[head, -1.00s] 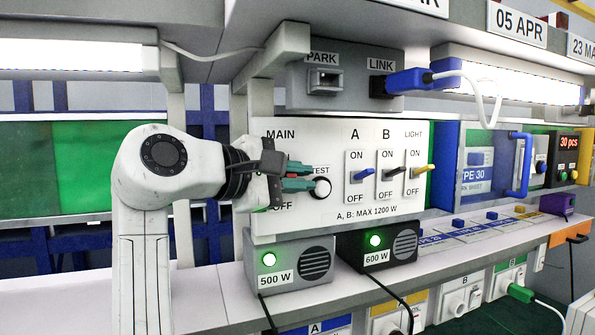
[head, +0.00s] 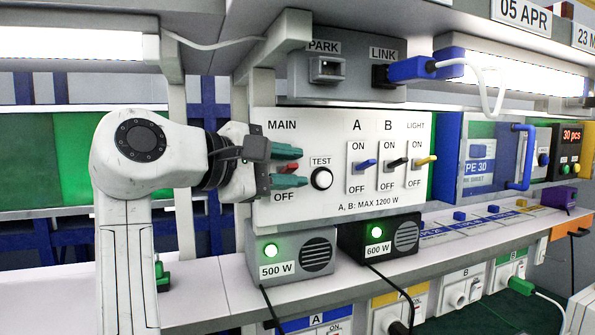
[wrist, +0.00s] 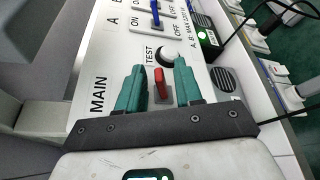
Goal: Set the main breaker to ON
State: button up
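The main breaker is a red lever (head: 289,168) at the left of the white switch panel (head: 330,118), between the words MAIN and OFF. Its ON label is hidden behind my gripper, and I cannot tell which position the lever is in. My gripper (head: 288,166) is open, with one green fingertip above the lever and one below. The wrist view shows the red lever (wrist: 160,84) between the two spread fingers of my gripper (wrist: 160,88), with a gap on each side.
Switches A (head: 366,164), B (head: 397,162) and LIGHT (head: 426,160) follow rightward. A 500 W box (head: 291,258) and a 600 W box (head: 378,238), both with green lights, stand below. A grey PARK/LINK box (head: 345,92) is above.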

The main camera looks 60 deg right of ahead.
jog(key=b+v, duration=0.1)
jog(key=v, duration=0.7)
jog(key=shift+a, duration=0.3)
